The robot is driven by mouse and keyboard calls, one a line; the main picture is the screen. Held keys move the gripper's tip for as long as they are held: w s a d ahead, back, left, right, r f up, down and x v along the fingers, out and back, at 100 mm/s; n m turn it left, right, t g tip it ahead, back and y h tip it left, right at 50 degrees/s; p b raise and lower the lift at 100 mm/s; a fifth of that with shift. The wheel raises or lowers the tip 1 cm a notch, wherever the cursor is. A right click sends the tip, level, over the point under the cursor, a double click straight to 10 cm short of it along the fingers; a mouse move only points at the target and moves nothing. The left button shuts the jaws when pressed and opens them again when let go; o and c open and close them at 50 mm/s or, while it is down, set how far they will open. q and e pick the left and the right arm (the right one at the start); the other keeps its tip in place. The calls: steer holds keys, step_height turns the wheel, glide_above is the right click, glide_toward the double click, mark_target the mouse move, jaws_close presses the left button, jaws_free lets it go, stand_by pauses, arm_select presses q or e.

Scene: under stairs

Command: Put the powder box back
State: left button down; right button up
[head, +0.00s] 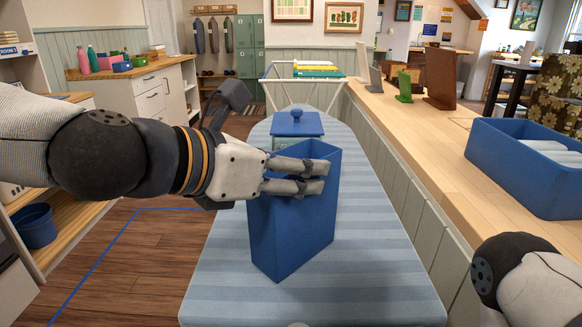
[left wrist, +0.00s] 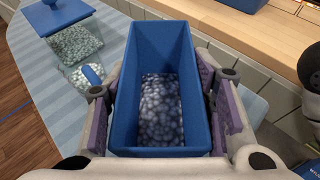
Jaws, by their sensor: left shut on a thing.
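The powder box is a tall blue open-topped box (head: 292,232), upright over the striped ironing board. I cannot tell whether its base touches the cloth. My left gripper (head: 322,178) is shut on its upper part, with fingers along the side facing me. In the left wrist view the box (left wrist: 120,105) sits between the finger pads, with pale speckled contents (left wrist: 160,105) at its bottom. Behind the box stands a canister with a blue knobbed lid (head: 297,125); its clear, granule-filled body (left wrist: 78,48) shows in the left wrist view. My right gripper is out of view.
A wooden ledge (head: 420,125) runs along the right, with a blue bin (head: 520,180) and several upright boards. A small blue-edged item (left wrist: 92,75) lies near the canister. My right arm is at lower right.

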arm_select(q)
steer(key=c, duration=0.7)
jaws_free()
steer(key=shift+f, duration=0.15)
steer(key=shift+c, duration=0.2)
steer(key=p+v, duration=0.3)
steer(key=v, duration=0.9)
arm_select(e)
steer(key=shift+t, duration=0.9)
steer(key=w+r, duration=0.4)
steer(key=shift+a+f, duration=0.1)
